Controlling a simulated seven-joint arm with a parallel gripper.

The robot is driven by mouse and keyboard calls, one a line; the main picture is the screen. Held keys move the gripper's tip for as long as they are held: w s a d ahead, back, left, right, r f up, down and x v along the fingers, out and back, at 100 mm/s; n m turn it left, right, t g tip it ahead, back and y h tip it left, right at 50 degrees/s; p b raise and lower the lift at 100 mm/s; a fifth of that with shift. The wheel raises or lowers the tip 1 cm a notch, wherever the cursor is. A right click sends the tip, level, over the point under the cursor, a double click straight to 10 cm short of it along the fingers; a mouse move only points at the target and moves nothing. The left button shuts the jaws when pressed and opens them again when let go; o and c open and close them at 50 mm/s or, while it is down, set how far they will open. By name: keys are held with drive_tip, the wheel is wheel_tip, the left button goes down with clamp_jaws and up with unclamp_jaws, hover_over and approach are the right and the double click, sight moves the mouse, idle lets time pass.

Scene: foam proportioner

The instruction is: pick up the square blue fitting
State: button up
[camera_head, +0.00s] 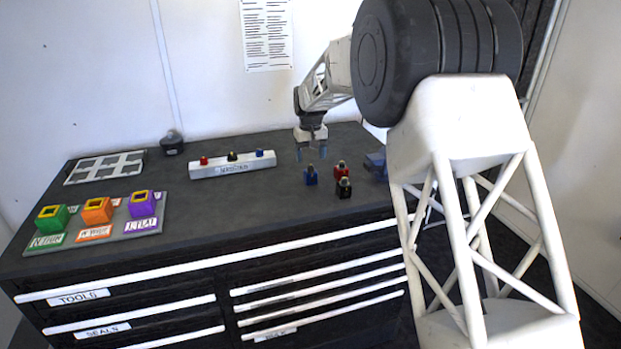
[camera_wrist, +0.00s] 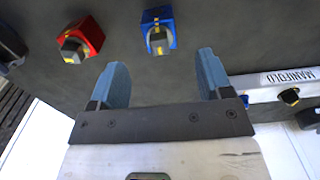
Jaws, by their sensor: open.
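The square blue fitting (camera_head: 311,176) stands on the dark bench top, left of a red fitting (camera_head: 341,169) and a black fitting (camera_head: 344,187). It also shows in the wrist view (camera_wrist: 158,30), a blue block with a metal and yellow top, beyond the fingertips and between their lines. My gripper (camera_head: 311,154) is open and empty above the bench, behind the blue fitting in the head view. Its two blue-grey fingers (camera_wrist: 161,72) are apart and do not touch the fitting. The red fitting (camera_wrist: 82,38) lies outside the left finger in the wrist view.
A white manifold (camera_head: 233,165) with red, black and blue fittings on top stands behind and left. A board with green, orange and purple blocks (camera_head: 97,214) is at the left front. A blue object (camera_head: 375,162) sits right of the red fitting. The bench front centre is clear.

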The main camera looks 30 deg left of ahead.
sight(310, 170)
idle(0.3)
drive_tip(key=shift+f, duration=1.35)
drive_tip(key=shift+s+f, duration=0.1)
drive_tip(key=shift+f, duration=2.5)
drive_tip(key=c, duration=1.2)
